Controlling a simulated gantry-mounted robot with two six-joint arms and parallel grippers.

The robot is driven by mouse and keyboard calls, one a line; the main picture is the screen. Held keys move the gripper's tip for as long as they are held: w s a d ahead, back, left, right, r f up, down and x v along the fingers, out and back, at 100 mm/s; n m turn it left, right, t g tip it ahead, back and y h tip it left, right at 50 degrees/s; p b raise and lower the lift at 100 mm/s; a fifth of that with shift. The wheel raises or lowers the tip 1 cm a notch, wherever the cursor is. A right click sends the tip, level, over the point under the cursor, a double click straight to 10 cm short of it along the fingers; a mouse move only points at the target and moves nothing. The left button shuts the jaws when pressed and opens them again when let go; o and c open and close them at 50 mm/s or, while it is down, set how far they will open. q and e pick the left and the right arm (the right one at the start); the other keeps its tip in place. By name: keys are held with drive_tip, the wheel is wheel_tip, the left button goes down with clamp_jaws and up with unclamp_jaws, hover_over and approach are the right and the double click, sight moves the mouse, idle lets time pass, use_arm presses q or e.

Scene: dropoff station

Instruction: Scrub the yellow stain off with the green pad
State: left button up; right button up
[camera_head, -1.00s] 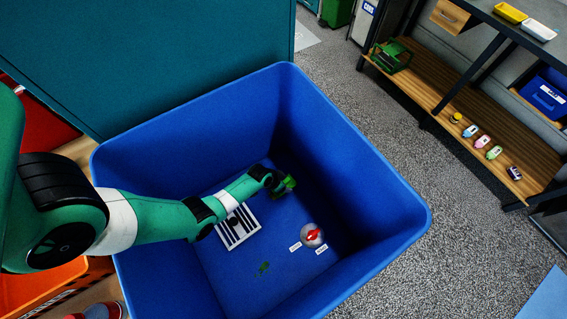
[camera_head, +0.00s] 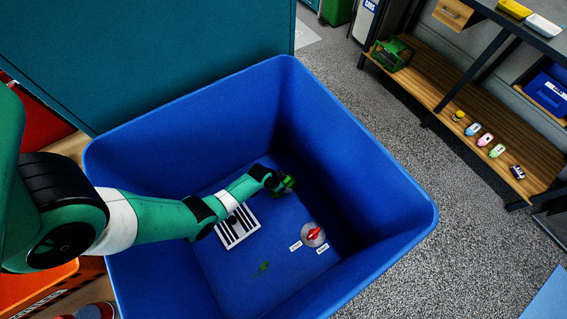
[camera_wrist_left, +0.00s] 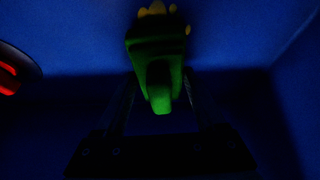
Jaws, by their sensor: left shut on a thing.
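The green pad (camera_wrist_left: 158,60) is clasped between the fingers of my left gripper (camera_wrist_left: 155,100) in the dim wrist view. In the head view the gripper (camera_head: 284,184) reaches down inside the blue bin (camera_head: 350,140), with the green pad (camera_head: 289,184) at its tip. Yellow patches of the stain (camera_wrist_left: 152,9) show just past the pad's far end in the wrist view. The pad hides part of them, and I cannot tell whether it touches the surface. My right gripper is in neither view.
On the bin floor are a striped white grate (camera_head: 238,228), a round grey dial with a red handle (camera_head: 313,234) between small labels, and a green mark (camera_head: 262,268). High bin walls surround the arm. A shelf (camera_head: 440,100) with small items stands at the right.

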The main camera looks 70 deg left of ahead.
use_arm(q)
drive_tip(key=shift+f+b, duration=0.4)
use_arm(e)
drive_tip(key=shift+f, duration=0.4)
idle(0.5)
